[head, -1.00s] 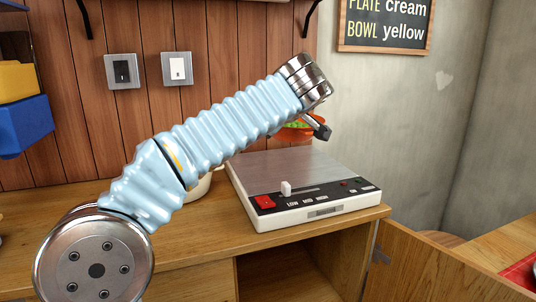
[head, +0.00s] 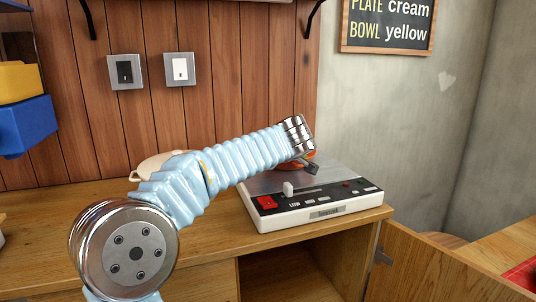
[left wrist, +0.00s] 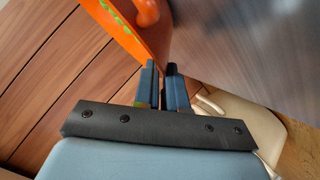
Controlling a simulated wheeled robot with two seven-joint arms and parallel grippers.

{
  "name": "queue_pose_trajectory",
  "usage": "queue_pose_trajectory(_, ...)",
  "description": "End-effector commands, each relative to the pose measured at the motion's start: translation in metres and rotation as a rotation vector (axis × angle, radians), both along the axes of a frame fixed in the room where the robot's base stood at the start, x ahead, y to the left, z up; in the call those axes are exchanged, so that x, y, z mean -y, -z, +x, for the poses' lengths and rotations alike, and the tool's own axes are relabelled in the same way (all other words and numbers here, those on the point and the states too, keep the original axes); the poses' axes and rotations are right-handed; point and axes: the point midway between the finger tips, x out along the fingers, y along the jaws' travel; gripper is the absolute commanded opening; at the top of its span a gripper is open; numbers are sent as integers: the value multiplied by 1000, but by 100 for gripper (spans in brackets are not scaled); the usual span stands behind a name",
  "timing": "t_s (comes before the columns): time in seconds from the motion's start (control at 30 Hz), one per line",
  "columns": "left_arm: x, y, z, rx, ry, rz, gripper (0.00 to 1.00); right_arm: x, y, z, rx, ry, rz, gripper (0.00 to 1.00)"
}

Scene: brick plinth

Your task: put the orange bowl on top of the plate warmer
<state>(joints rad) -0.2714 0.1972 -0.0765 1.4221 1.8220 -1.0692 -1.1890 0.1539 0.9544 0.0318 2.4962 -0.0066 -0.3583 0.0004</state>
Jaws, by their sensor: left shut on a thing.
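The orange bowl (head: 299,163) is mostly hidden behind my left wrist in the head view. It appears low over the top of the plate warmer; I cannot tell whether it touches. The plate warmer (head: 346,182) has a grey metal top and a black-and-white front panel with a red switch. My left gripper (head: 311,168) is shut on the bowl's side. In the left wrist view the fingers (left wrist: 165,90) pinch the orange bowl (left wrist: 132,35), which has green marks, beside the warmer's grey top (left wrist: 245,50). My right gripper is out of view.
A cream pot or dish (head: 150,167) stands on the wooden counter (head: 210,235), partly behind my left arm. A blue bin (head: 24,126) hangs at the far left. An open cabinet door (head: 425,265) juts out at the lower right.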

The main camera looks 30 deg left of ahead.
Motion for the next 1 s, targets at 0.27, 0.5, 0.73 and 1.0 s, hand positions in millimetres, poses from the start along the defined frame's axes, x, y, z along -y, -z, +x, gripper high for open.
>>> queue_pose_trajectory(0.27,0,1,0,0,0,0,23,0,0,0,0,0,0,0)
queue_pose_trajectory(0.5,0,1,0,0,0,0,36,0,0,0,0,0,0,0)
queue_pose_trajectory(0.73,5,-4,-4,1,3,-1,36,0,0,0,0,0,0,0)
queue_pose_trajectory(1.0,40,-31,-40,2,6,-1,36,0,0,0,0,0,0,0)
